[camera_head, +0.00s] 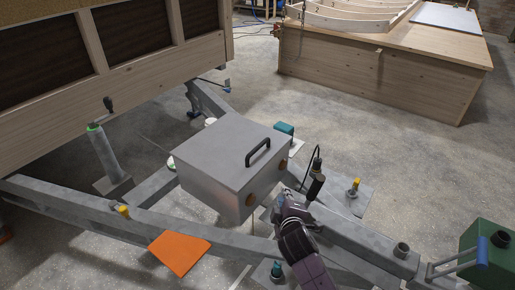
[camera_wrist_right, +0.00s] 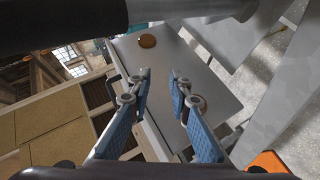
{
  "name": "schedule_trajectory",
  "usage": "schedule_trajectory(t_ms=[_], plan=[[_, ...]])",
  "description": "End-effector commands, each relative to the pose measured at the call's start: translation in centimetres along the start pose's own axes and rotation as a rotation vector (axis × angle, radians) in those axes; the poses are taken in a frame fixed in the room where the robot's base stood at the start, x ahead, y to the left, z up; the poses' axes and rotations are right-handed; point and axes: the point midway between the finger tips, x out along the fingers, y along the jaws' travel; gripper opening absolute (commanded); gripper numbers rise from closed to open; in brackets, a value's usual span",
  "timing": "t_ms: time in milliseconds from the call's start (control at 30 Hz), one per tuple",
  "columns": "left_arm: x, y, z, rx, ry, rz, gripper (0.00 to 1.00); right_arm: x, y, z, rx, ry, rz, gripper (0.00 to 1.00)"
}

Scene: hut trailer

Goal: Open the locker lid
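The locker is a grey metal box (camera_head: 222,185) on the trailer frame. Its flat lid (camera_head: 225,145) lies shut, with a black bar handle (camera_head: 258,152) on top near the right edge. Two round orange-brown latches (camera_head: 251,199) (camera_head: 283,163) sit on the face toward my right arm; they also show in the wrist view (camera_wrist_right: 147,41) (camera_wrist_right: 197,103). My right gripper (camera_head: 279,199) is beside this face, low and close to it. In the wrist view its blue-padded fingers (camera_wrist_right: 160,73) are apart with nothing between them. Contact with the locker cannot be told. My left gripper is out of view.
Grey trailer beams (camera_head: 345,238) run around and under the locker. A black plug with a cable (camera_head: 316,182) stands right of my right gripper. The wooden hut wall (camera_head: 140,80) rises behind left.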

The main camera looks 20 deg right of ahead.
Motion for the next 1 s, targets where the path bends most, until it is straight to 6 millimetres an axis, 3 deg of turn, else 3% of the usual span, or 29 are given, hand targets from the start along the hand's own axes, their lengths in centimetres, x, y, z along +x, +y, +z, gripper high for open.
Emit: schedule_trajectory(t_ms=[33,100,200,300,467,800,1000], plan=[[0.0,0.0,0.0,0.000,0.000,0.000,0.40,1.6,2.1,-2.0,-0.094,0.035,0.067,0.18],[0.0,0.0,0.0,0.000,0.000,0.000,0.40,3.2,4.5,-4.6,-0.233,0.078,0.152,0.18],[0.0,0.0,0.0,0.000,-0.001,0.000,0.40,4.5,6.6,-7.5,-0.386,0.123,0.241,0.18],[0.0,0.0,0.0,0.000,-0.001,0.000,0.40,5.1,7.8,-9.2,-0.472,0.147,0.292,0.18],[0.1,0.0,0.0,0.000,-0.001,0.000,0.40,6.0,8.3,-10.0,-0.501,0.154,0.309,0.18],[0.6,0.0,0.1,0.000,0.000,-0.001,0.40,10.4,9.3,-11.0,-0.495,0.155,0.305,0.18],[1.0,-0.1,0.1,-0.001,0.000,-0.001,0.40,12.1,9.7,-11.3,-0.496,0.154,0.305,0.18]])
